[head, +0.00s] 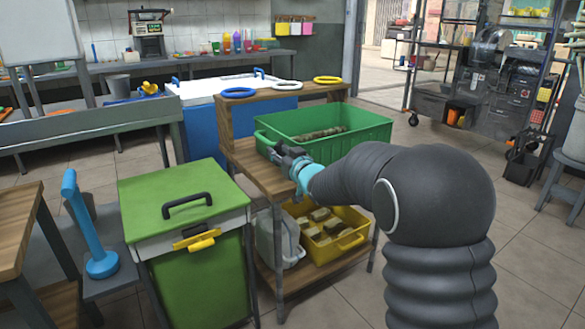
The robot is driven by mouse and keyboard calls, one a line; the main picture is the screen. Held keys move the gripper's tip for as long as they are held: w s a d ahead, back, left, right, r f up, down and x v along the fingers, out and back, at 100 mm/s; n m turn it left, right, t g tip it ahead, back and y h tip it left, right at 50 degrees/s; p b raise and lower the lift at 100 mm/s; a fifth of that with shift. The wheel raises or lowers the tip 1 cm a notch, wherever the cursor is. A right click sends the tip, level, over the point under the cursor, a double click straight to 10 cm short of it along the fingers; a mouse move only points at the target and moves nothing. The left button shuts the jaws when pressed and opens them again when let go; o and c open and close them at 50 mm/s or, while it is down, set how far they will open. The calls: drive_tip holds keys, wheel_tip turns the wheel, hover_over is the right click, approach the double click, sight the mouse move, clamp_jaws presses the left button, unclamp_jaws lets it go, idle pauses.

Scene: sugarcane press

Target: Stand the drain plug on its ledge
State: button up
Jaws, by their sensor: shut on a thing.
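My gripper (287,160) is over the wooden shelf unit, at the near left corner of the green crate. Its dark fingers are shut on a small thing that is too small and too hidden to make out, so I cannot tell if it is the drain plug. No plug or plug ledge can be made out for certain elsewhere. A blue upright piece with a round foot and bent top (90,230) stands on a low grey surface (120,285) at the left, well apart from my gripper.
The green crate (375,125) holds brown stalks. A yellow crate (352,240) with pale blocks is on the lower shelf. A green-lidded bin (150,200) stands left of the shelf. Blue, white and yellow rings lie on the upper shelf (262,97).

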drive_tip(key=shift+f, duration=3.2)
drive_tip(key=shift+f, duration=0.15)
drive_tip(key=o, duration=1.1)
